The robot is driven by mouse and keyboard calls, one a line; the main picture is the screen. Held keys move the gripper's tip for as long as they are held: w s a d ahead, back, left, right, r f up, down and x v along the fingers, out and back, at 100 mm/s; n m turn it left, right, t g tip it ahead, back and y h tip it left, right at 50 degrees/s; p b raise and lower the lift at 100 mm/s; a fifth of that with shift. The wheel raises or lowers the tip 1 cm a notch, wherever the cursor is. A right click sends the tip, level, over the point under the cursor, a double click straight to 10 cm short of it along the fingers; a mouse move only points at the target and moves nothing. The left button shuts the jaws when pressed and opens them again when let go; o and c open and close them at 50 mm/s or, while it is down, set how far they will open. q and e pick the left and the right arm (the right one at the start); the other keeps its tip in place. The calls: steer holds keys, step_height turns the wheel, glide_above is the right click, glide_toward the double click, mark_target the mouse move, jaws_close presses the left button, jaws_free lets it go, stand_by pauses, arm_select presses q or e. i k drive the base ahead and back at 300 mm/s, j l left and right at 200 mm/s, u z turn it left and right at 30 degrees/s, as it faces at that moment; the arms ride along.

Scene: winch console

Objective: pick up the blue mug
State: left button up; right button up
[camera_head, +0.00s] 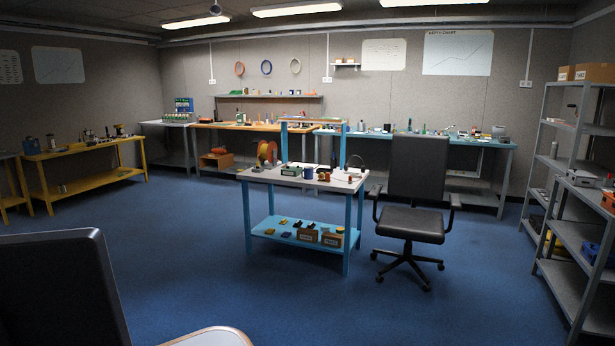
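A small blue object that looks like the blue mug (308,173) stands on the top of the central workbench (262,178), among other small items. It is too small to make out a handle. Neither of my grippers is in view.
A black office chair (415,190) stands against the right side of the bench. Grey shelving (570,210) lines the right; a yellow bench (85,150) stands left. Blue floor (190,240) between is clear.

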mark_target(309, 170)
steer(key=l+z, duration=0.15)
steer(key=l, duration=0.2)
steer(key=i+l+z, duration=0.2)
steer(key=i+l, duration=0.65)
steer(key=l, duration=0.15)
steer(key=i+l+z, duration=0.15)
steer(key=i+l, duration=0.45)
steer(key=l, duration=0.2)
steer(key=i+j+u, duration=0.4)
steer(key=i, duration=0.45)
steer(key=i+u, duration=0.4)
steer(key=i, duration=0.5)
steer(key=i+l+u, duration=0.2)
steer(key=i+u, duration=0.2)
steer(key=i, duration=0.5)
